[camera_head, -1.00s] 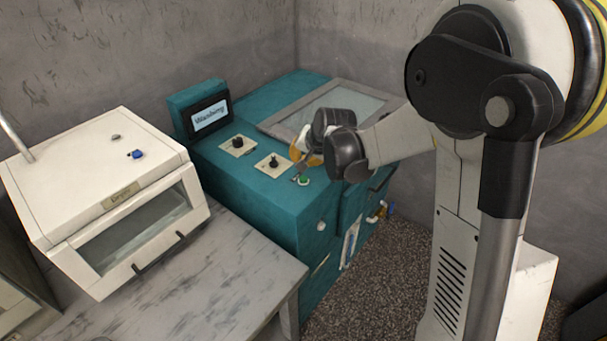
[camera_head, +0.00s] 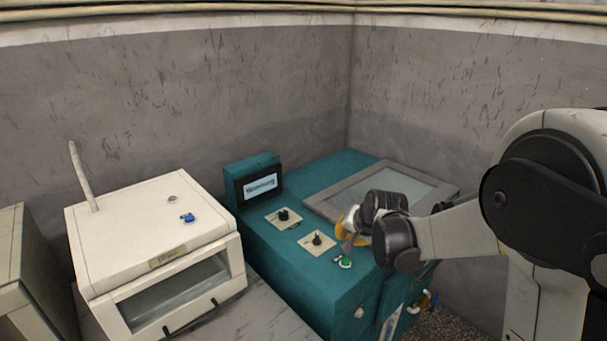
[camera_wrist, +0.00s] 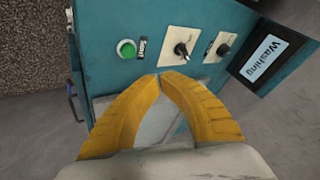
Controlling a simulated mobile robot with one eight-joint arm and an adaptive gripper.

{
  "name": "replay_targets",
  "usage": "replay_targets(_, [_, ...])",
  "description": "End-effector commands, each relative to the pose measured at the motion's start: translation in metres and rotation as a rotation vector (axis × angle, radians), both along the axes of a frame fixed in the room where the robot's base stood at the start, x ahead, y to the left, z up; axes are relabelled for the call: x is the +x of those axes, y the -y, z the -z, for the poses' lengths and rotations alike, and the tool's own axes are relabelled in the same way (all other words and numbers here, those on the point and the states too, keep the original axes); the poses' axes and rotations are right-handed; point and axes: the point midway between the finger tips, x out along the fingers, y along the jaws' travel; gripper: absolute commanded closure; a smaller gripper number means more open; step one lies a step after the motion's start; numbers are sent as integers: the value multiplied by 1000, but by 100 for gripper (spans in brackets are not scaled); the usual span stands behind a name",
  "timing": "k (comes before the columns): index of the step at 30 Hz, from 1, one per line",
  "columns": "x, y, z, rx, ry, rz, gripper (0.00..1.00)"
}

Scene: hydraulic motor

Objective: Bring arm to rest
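My gripper (camera_wrist: 159,77) has two yellow fingers whose tips meet in the wrist view, with nothing between them. In the head view my gripper (camera_head: 345,238) is partly hidden by my own wrist, above the front part of the teal machine (camera_head: 300,290). In the wrist view the green button (camera_wrist: 126,48) and the two black knobs (camera_wrist: 181,49) (camera_wrist: 223,50) lie beyond the fingertips. The fingertips look apart from the button. In the head view the green button (camera_head: 345,262) is just below the gripper.
The machine's screen (camera_head: 262,185) reads "Washing" in the wrist view. A framed glass lid (camera_head: 330,205) covers its back right. A cream box with a window (camera_head: 150,225) stands at left on a grey table (camera_head: 270,318). Grey walls stand close behind.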

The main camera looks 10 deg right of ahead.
Motion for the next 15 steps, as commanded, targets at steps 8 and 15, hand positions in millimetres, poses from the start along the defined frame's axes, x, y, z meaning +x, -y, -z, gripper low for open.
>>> replay_targets(8, [-80,-2,-61,-120,10,-107,100])
replay_targets(15, [-184,-2,-95,-269,18,-242,100])
